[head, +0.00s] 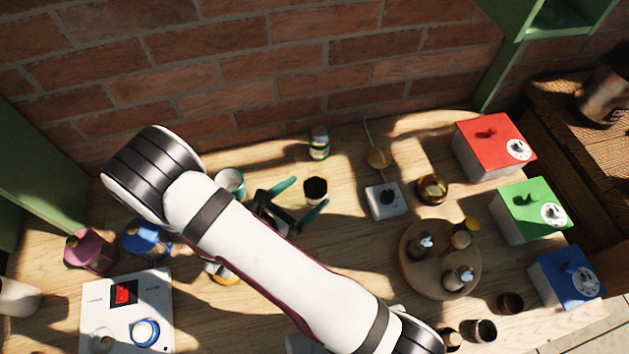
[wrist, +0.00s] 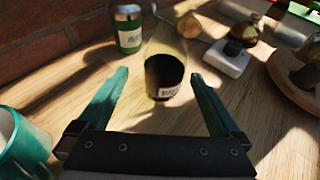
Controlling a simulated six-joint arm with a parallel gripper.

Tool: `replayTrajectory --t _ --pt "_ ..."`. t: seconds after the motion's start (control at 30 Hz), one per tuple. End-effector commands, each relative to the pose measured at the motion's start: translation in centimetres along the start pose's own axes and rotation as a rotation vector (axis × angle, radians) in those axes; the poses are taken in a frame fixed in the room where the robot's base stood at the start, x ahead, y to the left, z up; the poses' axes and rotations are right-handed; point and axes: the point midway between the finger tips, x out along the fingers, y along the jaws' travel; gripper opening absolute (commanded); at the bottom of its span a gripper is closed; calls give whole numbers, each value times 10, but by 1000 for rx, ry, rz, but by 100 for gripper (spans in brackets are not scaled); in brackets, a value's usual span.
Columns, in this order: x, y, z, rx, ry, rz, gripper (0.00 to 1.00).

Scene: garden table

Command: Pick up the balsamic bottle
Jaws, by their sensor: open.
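The likely balsamic bottle is a clear glass vessel with dark contents and a small pale label, standing upright on the table; it shows in the wrist view (wrist: 164,76) and as a dark round shape in the head view (head: 316,187). The label is too small to read surely. My gripper (head: 308,192) has its teal fingers apart, also in the wrist view (wrist: 160,76). The bottle stands in line with the gap, around and just beyond the fingertips. No finger visibly touches it.
A green-labelled jar (head: 319,144) stands behind the bottle, near the brick wall. A white box with a dark knob (head: 384,201) and a round amber bottle (head: 432,189) are to the right. A teal mug (wrist: 22,145) is close on the left. A round wooden tray (head: 412,284) holds several bottles.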

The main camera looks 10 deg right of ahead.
Motion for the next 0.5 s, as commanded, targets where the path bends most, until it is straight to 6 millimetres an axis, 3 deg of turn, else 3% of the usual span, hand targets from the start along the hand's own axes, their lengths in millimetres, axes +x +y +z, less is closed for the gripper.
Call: replayTrajectory --t 0.17,0.4,0.5 --pt "18 -1 1 1 0 -3 100" --pt "61 -6 6 1 1 -4 100" --pt "68 -6 6 1 1 -1 100"
